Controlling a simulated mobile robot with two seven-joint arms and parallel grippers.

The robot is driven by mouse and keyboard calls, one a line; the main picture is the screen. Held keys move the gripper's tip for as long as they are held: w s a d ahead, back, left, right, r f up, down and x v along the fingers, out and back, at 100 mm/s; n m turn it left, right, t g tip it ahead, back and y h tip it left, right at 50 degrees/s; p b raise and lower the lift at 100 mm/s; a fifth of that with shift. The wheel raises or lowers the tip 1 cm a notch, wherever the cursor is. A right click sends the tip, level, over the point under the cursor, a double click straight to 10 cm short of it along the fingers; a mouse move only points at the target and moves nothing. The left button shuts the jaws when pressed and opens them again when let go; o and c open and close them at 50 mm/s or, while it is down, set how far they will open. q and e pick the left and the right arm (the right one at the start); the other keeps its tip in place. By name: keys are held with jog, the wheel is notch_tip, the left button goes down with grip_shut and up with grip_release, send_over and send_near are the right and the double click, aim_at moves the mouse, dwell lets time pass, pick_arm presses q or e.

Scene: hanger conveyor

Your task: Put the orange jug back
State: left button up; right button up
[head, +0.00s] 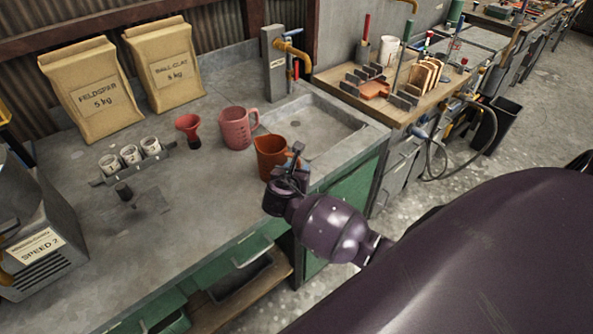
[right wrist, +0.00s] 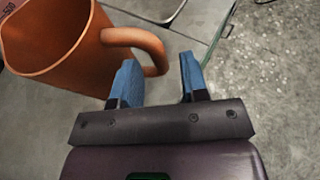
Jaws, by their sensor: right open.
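The orange jug (head: 268,160) stands upright on the grey counter, beside the near left corner of the sink. In the right wrist view the jug (right wrist: 60,50) fills the upper left, and its handle (right wrist: 135,38) points toward my right gripper (right wrist: 158,65). My right gripper (head: 294,160) is open at the handle side of the jug. The handle's outer curve reaches the gap between the blue fingertips, close to the left finger; I cannot tell if they touch. My left gripper is not in view.
A pink measuring jug (head: 237,129) and a red funnel-like cup (head: 188,129) stand behind the orange jug. A rack of small cups (head: 131,157) is farther left. The sink (head: 318,130) lies right, with a tap column (head: 273,62) behind. Two bags (head: 88,90) stand at the back.

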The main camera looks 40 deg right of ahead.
jog(key=v, duration=1.1)
jog(key=s+a+f+m+y, duration=0.2)
jog(key=s+f+m+y, duration=0.55)
jog(key=f+m, duration=0.25)
jog(key=s+f+m+t+y, duration=0.1)
jog(key=s+m+t+y, duration=0.2)
jog(key=s+m, duration=0.7)
jog(key=d+m, duration=0.1)
jog(key=m, duration=0.4)
jog(key=shift+f, duration=0.3)
jog(key=shift+f, duration=0.1)
jog(key=shift+w+a+f+b, duration=0.25)
jog(key=shift+f+b, duration=0.1)
jog(key=shift+b, duration=0.3)
